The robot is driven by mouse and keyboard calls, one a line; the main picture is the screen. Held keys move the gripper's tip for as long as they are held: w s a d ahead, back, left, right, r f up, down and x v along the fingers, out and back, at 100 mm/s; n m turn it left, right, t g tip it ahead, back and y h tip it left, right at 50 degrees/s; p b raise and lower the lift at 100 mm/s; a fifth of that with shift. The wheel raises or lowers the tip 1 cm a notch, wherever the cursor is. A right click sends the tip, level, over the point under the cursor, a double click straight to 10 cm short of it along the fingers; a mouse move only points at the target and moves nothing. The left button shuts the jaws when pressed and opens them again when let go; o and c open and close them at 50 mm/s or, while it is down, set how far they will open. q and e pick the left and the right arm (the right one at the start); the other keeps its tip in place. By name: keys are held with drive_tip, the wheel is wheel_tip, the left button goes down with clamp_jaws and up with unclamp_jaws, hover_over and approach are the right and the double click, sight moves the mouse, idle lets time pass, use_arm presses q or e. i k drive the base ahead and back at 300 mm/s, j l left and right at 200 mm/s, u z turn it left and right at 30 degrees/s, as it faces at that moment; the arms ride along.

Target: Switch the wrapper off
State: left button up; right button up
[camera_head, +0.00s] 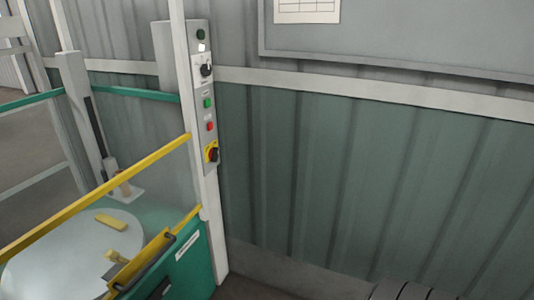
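The wrapper's control panel (203,88) is a narrow grey box on a pale upright post. From top to bottom it carries a dark round button (200,34), a black rotary knob (206,70), a green button (208,103), a red button (210,126) and a rotary switch (212,152) on a yellow plate. The angle of the rotary switch is too small to read surely. The wrapper's round grey turntable (60,262) shows at the lower left beside a green base (190,262). Neither gripper is in view.
Yellow rails (95,200) guard the turntable, left of the panel. A grey mast (82,115) stands behind it. A green corrugated wall (350,185) fills the right side, with a board (420,40) above. A dark ribbed thing (410,292) shows at the bottom right edge.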

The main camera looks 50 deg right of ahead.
sight(214, 154)
drive_tip(key=z, duration=1.25)
